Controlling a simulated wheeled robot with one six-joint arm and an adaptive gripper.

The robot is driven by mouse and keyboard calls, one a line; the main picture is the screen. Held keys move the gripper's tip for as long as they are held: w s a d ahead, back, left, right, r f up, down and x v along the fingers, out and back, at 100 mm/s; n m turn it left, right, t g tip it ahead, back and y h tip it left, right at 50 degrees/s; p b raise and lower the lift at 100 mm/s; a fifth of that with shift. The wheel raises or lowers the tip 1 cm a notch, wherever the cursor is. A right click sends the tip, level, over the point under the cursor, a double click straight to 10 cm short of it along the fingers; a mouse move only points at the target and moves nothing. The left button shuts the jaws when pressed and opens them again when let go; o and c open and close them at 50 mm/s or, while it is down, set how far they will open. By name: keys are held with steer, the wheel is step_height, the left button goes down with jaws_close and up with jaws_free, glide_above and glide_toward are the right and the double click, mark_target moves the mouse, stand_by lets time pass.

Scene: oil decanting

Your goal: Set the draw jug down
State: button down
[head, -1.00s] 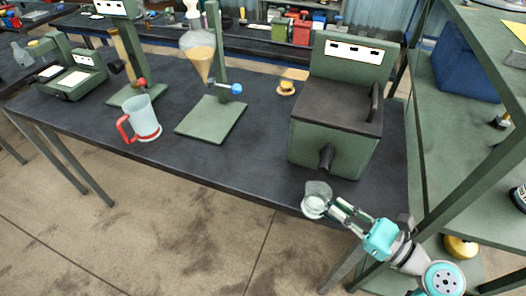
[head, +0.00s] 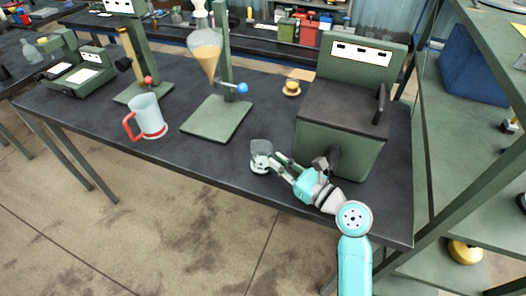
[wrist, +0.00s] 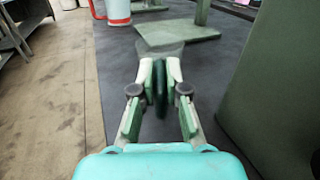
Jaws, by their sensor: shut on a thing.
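The draw jug (head: 261,150) is a small clear vessel, roughly upright, over the front part of the dark bench top (head: 195,165), left of the green box-shaped unit. My gripper (head: 274,161) is shut on its right side, with the arm reaching in from the front right. I cannot tell whether the jug's base touches the bench. In the wrist view the fingers (wrist: 160,75) are closed around a dark, thin part, probably the jug's handle. The jug's clear body (wrist: 160,50) shows faintly beyond the fingertips.
A green unit (head: 340,130) with a front spout stands close right of my gripper. A stand with a green base plate (head: 216,118) holds a flask of amber liquid behind left. A red-handled jug (head: 146,115) stands further left. Bare bench lies left of the draw jug.

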mark_target(263, 152)
steer(key=x, duration=0.6)
steer(key=shift+a, duration=0.15)
steer(key=shift+f, duration=0.35)
steer(key=c, duration=1.2)
jaws_free()
steer(key=v, duration=1.2)
